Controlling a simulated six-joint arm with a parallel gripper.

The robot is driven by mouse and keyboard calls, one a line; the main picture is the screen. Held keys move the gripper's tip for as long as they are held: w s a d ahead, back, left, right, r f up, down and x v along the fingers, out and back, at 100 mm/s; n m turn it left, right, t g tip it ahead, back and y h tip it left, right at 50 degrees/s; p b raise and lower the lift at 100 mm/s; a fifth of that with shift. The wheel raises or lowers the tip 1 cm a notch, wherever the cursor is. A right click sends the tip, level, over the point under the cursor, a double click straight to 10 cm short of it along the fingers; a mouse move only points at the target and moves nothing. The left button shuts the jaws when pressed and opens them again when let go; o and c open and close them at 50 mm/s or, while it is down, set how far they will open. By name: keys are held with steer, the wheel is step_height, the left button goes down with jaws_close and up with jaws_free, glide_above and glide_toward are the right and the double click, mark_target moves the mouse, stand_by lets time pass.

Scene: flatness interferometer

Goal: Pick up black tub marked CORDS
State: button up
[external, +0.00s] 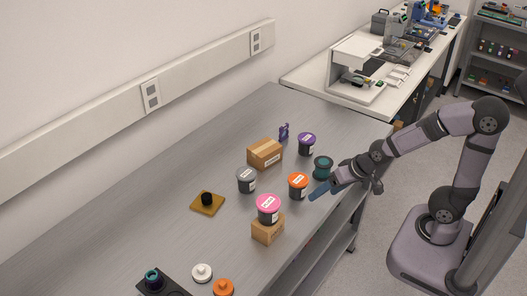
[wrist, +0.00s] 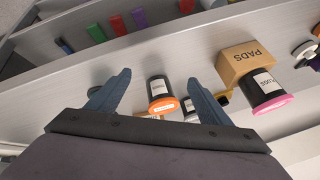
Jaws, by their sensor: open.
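One has an orange lid (external: 298,186), one a purple lid (external: 306,144), one a grey lid (external: 246,180), and one a pink lid (external: 268,208). The pink-lidded tub is on a small carton (external: 267,231). My gripper (external: 319,190) is open and empty, just right of the orange-lidded tub. In the wrist view the orange-lidded tub (wrist: 158,88) appears between the fingers, apart from them.
A dark teal round item (external: 323,168) is close behind my gripper. A larger carton (external: 265,153), a purple bottle (external: 284,132) and a brown plate with a black knob (external: 207,202) are also on the bench. The bench's left side (external: 120,225) is clear.

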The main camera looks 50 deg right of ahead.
steer(key=w+r+m+t, duration=0.55)
steer(key=w+r, duration=0.35)
steer(key=r, duration=0.2)
steer(key=n+t+h+b, duration=0.4)
steer(key=h+b, duration=0.6)
steer(key=b, duration=0.6)
glide_toward(294, 175)
steer(key=shift+w+d, duration=0.2)
steer(key=shift+d, duration=0.2)
steer(key=shift+s+f+g, duration=0.15)
steer(key=shift+s+g, duration=0.1)
steer(key=shift+w+d, duration=0.3)
steer(key=shift+w, duration=0.15)
steer(key=shift+p+x, duration=0.5)
steer(key=shift+x, duration=2.65)
steer(key=shift+w+a, duration=0.15)
steer(key=shift+a, duration=0.05)
steer(key=c, duration=1)
